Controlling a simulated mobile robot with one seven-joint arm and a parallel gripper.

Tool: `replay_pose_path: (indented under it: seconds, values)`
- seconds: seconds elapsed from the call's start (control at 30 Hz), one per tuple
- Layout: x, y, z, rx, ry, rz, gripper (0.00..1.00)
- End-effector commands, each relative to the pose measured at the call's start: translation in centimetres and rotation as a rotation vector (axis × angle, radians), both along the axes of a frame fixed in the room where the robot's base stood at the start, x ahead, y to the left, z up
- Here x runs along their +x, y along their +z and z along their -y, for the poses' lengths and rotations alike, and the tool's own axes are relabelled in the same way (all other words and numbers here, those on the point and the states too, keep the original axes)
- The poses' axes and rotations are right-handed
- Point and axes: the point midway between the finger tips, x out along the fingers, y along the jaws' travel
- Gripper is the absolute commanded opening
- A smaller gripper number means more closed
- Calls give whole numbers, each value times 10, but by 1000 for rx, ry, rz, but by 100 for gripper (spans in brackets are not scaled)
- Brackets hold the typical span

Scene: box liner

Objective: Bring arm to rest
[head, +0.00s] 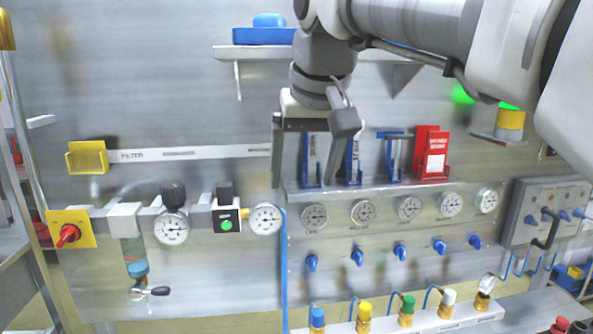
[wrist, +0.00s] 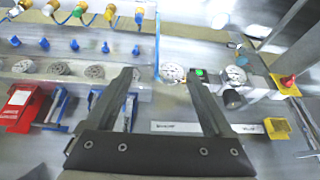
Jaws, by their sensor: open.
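My gripper (head: 303,180) hangs downward from my arm in front of the metal wall panel, left of the middle in the head view. Its fingers are spread apart with nothing held between them. In the wrist view my gripper (wrist: 160,78) shows two dark fingers wide apart, with the panel's gauges beyond their tips. My arm (head: 415,22) comes in from the upper right of the head view. It covers part of the upper shelf and the panel behind.
A ledge with blue holders and a red box (head: 431,155) is close to my gripper. Pressure gauges (head: 363,212), blue knobs (head: 400,254) and coloured valves (head: 365,310) line the panel below. A blue tray (head: 263,36) sits on the upper shelf. The upper-left panel is largely bare.

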Motion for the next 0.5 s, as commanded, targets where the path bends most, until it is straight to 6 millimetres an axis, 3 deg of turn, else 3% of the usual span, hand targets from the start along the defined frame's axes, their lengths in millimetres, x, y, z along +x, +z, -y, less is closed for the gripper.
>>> replay_pose_path:
  seconds: [0.23, 0.5]
  values:
    - [-23, -23, 31, 7, -33, 9, 86]
    - [-81, -88, 82, 8, -99, 39, 86]
